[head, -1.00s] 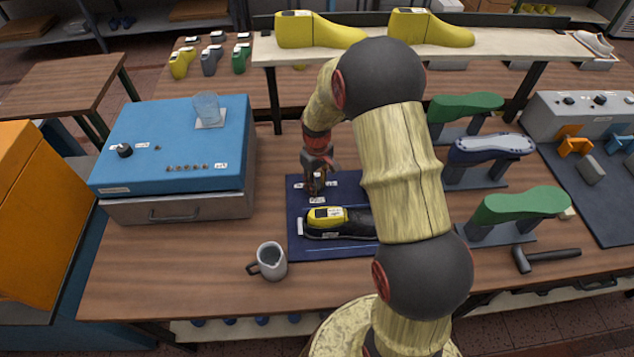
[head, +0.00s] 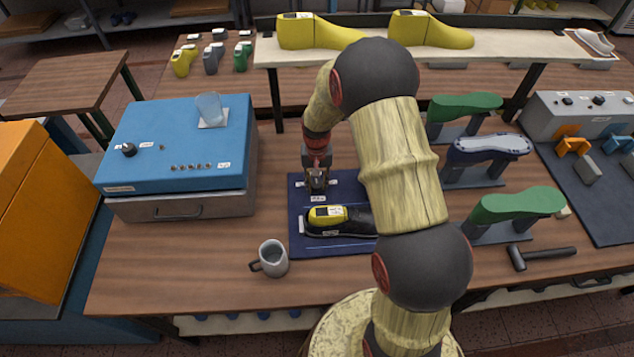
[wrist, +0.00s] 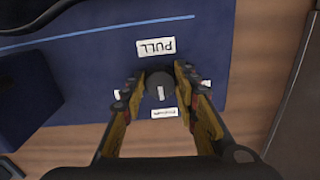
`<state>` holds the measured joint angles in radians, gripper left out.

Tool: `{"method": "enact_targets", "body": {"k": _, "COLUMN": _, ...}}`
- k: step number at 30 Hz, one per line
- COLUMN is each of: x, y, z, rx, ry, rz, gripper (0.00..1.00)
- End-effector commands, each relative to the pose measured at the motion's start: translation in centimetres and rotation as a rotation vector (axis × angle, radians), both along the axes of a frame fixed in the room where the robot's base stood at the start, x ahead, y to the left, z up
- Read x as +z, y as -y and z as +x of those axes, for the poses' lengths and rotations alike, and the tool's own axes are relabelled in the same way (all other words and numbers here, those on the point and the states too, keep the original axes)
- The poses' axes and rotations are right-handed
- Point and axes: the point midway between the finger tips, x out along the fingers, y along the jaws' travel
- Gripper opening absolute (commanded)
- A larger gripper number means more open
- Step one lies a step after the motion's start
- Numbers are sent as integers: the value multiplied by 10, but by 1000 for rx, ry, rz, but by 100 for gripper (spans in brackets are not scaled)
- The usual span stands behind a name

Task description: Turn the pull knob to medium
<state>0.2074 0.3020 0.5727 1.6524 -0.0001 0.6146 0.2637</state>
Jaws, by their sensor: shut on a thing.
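The pull knob (wrist: 158,78) is a dark round knob on a blue panel (wrist: 65,55). A white mark on it points down in the wrist view, toward a small label (wrist: 164,112) whose word I cannot read surely. A white PULL label (wrist: 156,47) shows upside down above the knob. Other labels at the knob's sides are partly hidden by the fingers. My gripper (wrist: 160,88) is shut on the knob, one finger on each side. In the head view my gripper (head: 317,187) points down at the panel's back part and hides the knob.
A black and yellow shoe last (head: 340,219) lies on the panel in front of my gripper. A grey mug (head: 272,258) stands at the front left. A blue box (head: 180,150) with a glass stands left. Green and blue lasts on stands (head: 515,206) are at the right.

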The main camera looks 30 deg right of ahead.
Motion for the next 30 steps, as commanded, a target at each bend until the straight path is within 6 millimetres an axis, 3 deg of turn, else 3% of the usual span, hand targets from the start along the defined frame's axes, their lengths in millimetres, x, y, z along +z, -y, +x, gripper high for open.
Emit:
{"method": "enact_targets", "body": {"k": 17, "x": 0, "y": 0, "z": 1, "rx": -31, "ry": 1, "rz": 0, "gripper": 5}}
{"method": "enact_targets", "body": {"k": 18, "x": 0, "y": 0, "z": 1, "rx": -31, "ry": 1, "rz": 0, "gripper": 32}}
{"method": "enact_targets", "body": {"k": 27, "x": 0, "y": 0, "z": 0, "rx": -30, "ry": 1, "rz": 0, "gripper": 48}}
{"method": "enact_targets", "body": {"k": 30, "x": 0, "y": 0, "z": 0, "rx": -30, "ry": 0, "rz": 0, "gripper": 48}}
